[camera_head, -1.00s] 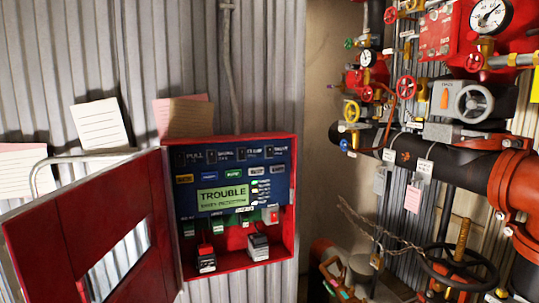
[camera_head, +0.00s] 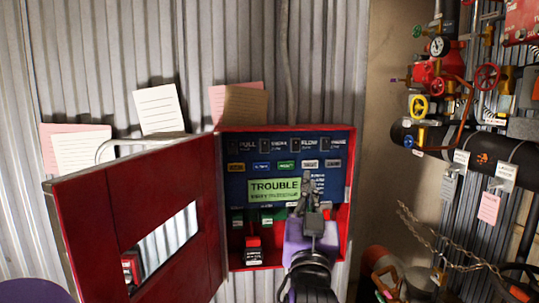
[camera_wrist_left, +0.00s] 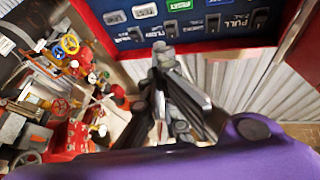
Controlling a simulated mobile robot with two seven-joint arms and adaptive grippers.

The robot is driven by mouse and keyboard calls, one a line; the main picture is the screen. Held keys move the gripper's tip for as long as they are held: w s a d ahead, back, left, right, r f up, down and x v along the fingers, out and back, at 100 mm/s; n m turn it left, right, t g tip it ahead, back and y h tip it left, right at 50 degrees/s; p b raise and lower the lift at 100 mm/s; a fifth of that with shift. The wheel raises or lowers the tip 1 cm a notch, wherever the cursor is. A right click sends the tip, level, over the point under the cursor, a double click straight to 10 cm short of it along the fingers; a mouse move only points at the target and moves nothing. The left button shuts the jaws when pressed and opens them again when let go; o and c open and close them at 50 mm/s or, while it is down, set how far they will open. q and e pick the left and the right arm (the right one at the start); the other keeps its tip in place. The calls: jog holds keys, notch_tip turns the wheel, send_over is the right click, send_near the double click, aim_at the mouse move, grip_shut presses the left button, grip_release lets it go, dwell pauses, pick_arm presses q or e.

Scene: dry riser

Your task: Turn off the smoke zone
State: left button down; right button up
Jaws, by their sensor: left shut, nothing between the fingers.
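The red panel box (camera_head: 349,185) hangs open on the corrugated wall, with a blue face. Its top row holds several small dark switches with labels; PULL is leftmost, and the smoke switch (camera_head: 265,145) is beside it. A green display (camera_head: 273,190) reads TROUBLE. My left gripper (camera_head: 306,180), with a purple wrist, is shut and empty in front of the panel's lower right part, hiding some of it. In the left wrist view its closed fingertips (camera_wrist_left: 163,50) lie near the switch row (camera_wrist_left: 212,22); contact cannot be told. My right gripper is out of view.
The open red door (camera_head: 95,205) with a window stands to the left of the box. Paper notes (camera_head: 160,108) are on the wall above. Red valves, gauges and a dark pipe (camera_head: 420,140) fill the right side, with a chain below.

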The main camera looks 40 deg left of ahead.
aim_at(267, 146)
pick_arm(q)
jog(key=s+a+r+n+g+y, duration=0.3)
jog(key=s+a+r+y, duration=0.1)
jog(key=s, duration=0.1)
jog(key=shift+s+a+n+g+y, duration=0.25)
jog(key=shift+n+g+y, duration=0.05)
jog(key=shift+n+g, duration=0.1)
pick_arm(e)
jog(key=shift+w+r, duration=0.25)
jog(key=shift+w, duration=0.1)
pick_arm(q)
jog(key=shift+r, duration=0.15)
jog(key=p+x, duration=0.1)
jog(key=x, duration=0.3)
jog(key=f+p+x, duration=0.1)
jog(key=x, duration=0.3)
jog(key=f+p+x, duration=0.1)
jog(key=x, duration=0.3)
jog(key=shift+w+a, duration=0.45)
jog(key=shift+w, duration=0.05)
jog(key=shift+w+a+f, duration=0.1)
jog(key=shift+w+a, duration=0.1)
jog(key=shift+a, duration=0.1)
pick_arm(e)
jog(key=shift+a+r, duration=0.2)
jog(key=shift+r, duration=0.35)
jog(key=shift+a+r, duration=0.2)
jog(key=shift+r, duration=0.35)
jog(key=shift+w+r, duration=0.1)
